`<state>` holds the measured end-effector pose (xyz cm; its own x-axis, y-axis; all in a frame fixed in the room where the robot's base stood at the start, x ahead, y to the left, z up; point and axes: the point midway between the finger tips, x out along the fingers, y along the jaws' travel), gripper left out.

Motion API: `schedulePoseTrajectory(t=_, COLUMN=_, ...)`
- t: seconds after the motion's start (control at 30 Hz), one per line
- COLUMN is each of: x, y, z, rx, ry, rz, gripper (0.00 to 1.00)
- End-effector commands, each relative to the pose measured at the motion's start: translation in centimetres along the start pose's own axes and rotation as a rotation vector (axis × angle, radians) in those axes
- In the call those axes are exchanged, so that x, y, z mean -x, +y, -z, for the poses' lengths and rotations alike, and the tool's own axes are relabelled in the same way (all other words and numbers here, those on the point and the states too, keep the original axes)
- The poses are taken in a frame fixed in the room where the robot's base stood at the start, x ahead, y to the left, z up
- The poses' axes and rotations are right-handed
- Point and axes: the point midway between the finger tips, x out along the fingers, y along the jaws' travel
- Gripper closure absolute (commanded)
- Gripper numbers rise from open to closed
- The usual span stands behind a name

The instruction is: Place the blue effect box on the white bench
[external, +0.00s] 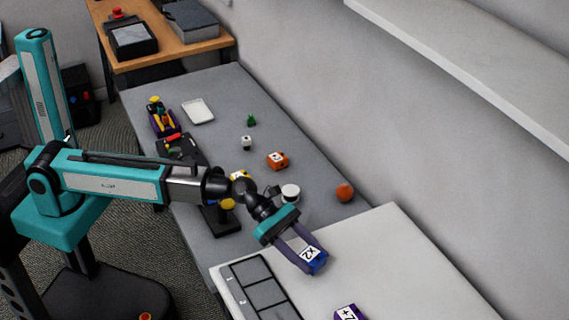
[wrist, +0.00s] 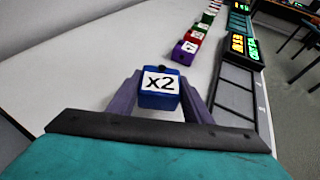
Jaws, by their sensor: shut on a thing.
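The blue effect box (external: 313,261) has a white label reading "x2". My gripper (external: 302,256) is shut on it, with one purple finger on each side. In the wrist view the blue box (wrist: 159,95) sits between the fingertips of my gripper (wrist: 160,98), label facing the camera. The white bench (external: 390,250) lies under and around the box in the external view. It also shows in the wrist view (wrist: 90,75). I cannot tell whether the box touches the bench surface or is held just above it.
A purple box (external: 348,312) stands on the white bench; several coloured boxes line up beyond in the wrist view. A dark tray with compartments (external: 258,285) lies along the bench's left edge. The grey table (external: 320,165) holds an orange box (external: 277,160) and an orange ball (external: 344,192).

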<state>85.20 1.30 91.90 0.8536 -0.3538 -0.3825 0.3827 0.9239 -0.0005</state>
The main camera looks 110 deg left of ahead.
Motion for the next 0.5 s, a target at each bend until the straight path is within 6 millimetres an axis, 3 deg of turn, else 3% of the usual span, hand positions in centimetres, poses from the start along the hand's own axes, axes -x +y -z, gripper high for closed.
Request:
schedulePoseTrajectory(t=0.37, x=-1.0, y=0.5, z=-0.3, rx=0.0, ry=0.0, rz=0.0, gripper=0.81)
schedulePoseTrajectory(t=0.5, x=-1.5, y=0.3, z=1.5, rx=0.002, ry=0.001, rz=0.0, gripper=0.81)
